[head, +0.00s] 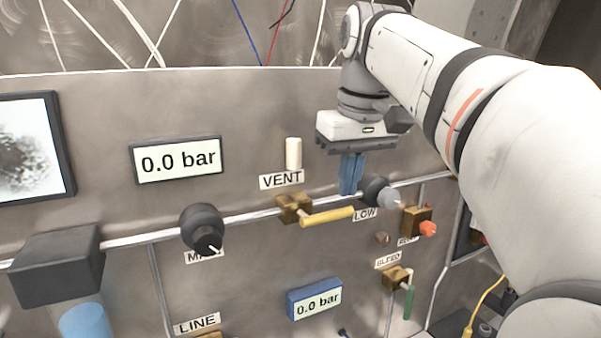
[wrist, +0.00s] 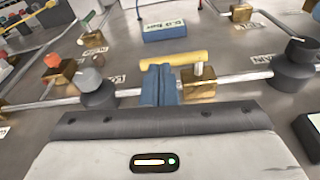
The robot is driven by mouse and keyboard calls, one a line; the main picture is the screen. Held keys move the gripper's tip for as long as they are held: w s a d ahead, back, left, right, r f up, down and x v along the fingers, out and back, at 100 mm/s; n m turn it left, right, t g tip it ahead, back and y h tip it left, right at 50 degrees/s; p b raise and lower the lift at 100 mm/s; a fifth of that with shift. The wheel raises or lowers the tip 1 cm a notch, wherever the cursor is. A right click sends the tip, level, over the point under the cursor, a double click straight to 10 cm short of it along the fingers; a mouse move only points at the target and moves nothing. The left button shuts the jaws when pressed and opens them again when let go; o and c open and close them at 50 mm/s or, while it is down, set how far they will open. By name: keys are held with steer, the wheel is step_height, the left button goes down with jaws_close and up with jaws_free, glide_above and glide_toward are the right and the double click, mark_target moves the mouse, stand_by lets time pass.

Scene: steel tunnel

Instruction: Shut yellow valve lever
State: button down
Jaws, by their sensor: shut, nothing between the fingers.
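The yellow valve lever (head: 327,217) sticks out to the right from a brass valve body (head: 293,207) under the VENT label, roughly along the pipe. In the wrist view the yellow lever (wrist: 174,58) lies just past my fingertips, with its brass body (wrist: 198,84) to the right. My gripper (head: 351,188) points down with its blue fingers together, above and right of the lever's free end. In the wrist view the blue fingers (wrist: 159,72) are shut and overlap the lever's near edge. I cannot tell whether they touch it.
A dark knob (head: 203,229) is left on the same pipe; a grey knob (head: 380,191) marked LOW is close right of my fingers. A red-handled valve (head: 427,228) and a green-handled valve (head: 410,302) are farther right. A blue gauge (head: 315,299) is below. A white cylinder (head: 293,153) stands above VENT.

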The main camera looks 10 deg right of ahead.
mark_target(338, 213)
step_height(338, 213, up, 10)
steer(key=n+p, duration=0.1)
steer(key=shift+s+p, duration=0.15)
steer(key=shift+p, duration=0.2)
steer(key=shift+d, duration=0.1)
steer(key=b+x, duration=0.1)
steer(key=x, duration=1.3)
steer(key=shift+s, duration=0.15)
